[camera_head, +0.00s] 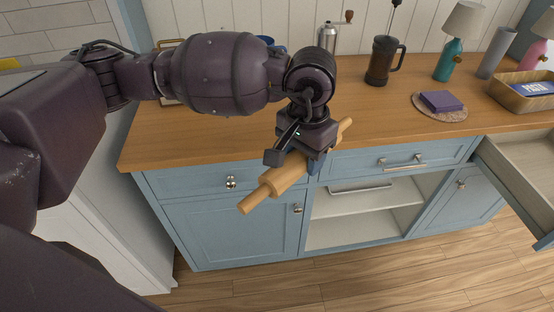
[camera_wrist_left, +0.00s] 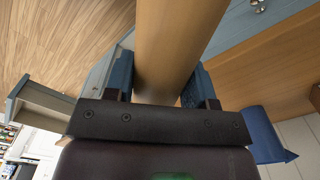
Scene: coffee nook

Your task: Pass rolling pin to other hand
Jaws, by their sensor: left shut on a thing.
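The rolling pin (camera_head: 287,177) is wooden, with a thick barrel and thinner handles. In the head view it hangs in the air in front of the counter's front edge, tilted, with its near handle at lower left and its far handle at upper right. My left gripper (camera_head: 312,163) is shut on the barrel and hides its middle part. In the left wrist view the barrel (camera_wrist_left: 170,50) runs between the two blue finger pads of the left gripper (camera_wrist_left: 157,85). My right gripper is not seen in either view.
The wooden counter (camera_head: 230,125) holds a French press (camera_head: 381,62), a grinder (camera_head: 328,38), a purple block on a round mat (camera_head: 420,104), lamps and a wooden tray (camera_head: 512,97). Blue cabinets stand below, with an open shelf (camera_head: 350,205). An open drawer (camera_head: 515,180) juts out at right.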

